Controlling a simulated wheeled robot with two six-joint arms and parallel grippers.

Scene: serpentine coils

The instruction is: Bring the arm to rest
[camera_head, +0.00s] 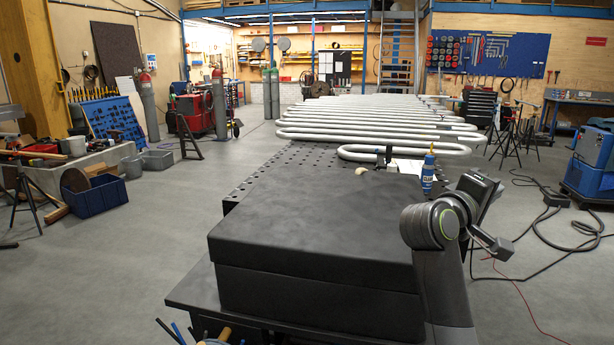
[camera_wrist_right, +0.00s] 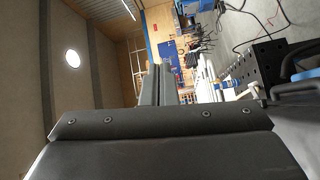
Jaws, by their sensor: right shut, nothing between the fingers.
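My right arm rises at the right front of the camera_head view, beside the large black box. My right gripper (camera_head: 482,200) is raised at the right of the box, apart from the coils and the bottle. In the right wrist view its two dark fingers (camera_wrist_right: 158,85) lie together, with nothing between them. My left arm and gripper are out of view.
A black box (camera_head: 320,215) fills the front. Behind it, silver serpentine coils (camera_head: 375,130) lie on a perforated black table (camera_head: 262,180), with a blue bottle (camera_head: 428,172) near the front. Cables (camera_head: 540,220) lie on the floor at right.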

